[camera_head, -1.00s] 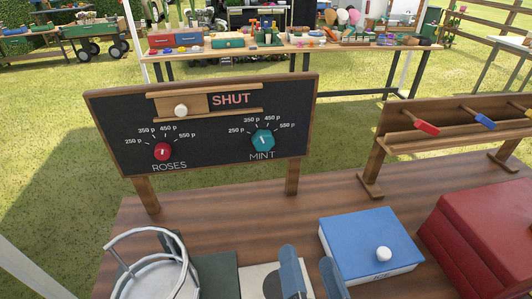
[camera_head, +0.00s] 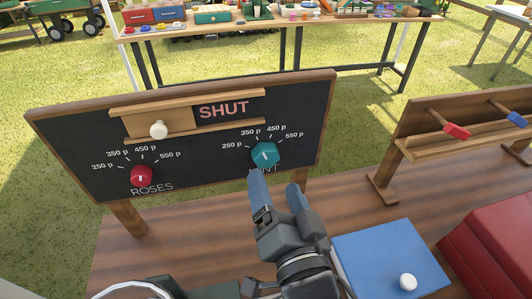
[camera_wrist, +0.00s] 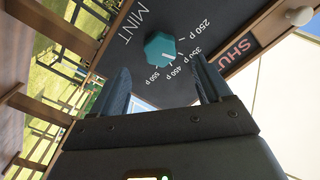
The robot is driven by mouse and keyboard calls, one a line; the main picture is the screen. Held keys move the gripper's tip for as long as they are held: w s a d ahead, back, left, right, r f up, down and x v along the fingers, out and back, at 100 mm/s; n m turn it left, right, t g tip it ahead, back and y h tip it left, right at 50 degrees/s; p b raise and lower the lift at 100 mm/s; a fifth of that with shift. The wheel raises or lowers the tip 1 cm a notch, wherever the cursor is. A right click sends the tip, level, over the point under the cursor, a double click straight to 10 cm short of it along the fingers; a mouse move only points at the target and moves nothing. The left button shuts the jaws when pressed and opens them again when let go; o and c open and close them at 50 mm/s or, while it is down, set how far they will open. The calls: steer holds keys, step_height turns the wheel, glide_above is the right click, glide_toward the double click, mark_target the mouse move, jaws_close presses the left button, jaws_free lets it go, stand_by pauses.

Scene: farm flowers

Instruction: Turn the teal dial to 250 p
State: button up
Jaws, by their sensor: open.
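The teal dial (camera_head: 265,154) is on the right half of the blackboard sign (camera_head: 208,165), above the word MINT. Its price marks run 250 p, 350 p, 450 p and 550 p from left to right. Its pale pointer line slants to the upper left, roughly toward 350 p; the exact mark is hard to tell. My gripper (camera_head: 275,186) is open and empty just in front of and below the dial, covering part of MINT. In the wrist view the dial (camera_wrist: 161,47) shows beyond and between the blue fingers, apart from them.
A red dial (camera_head: 141,175) marked ROSES is at the sign's left. A wooden slider with a white knob (camera_head: 158,130) sits above, beside SHUT. A blue box (camera_head: 385,258), a red case (camera_head: 495,240) and a peg rack (camera_head: 470,135) stand to the right.

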mark_target(267, 161)
steer(key=p+x, duration=0.1)
steer(key=x, duration=0.5)
steer(key=shift+w, duration=0.25)
steer(key=c, duration=1)
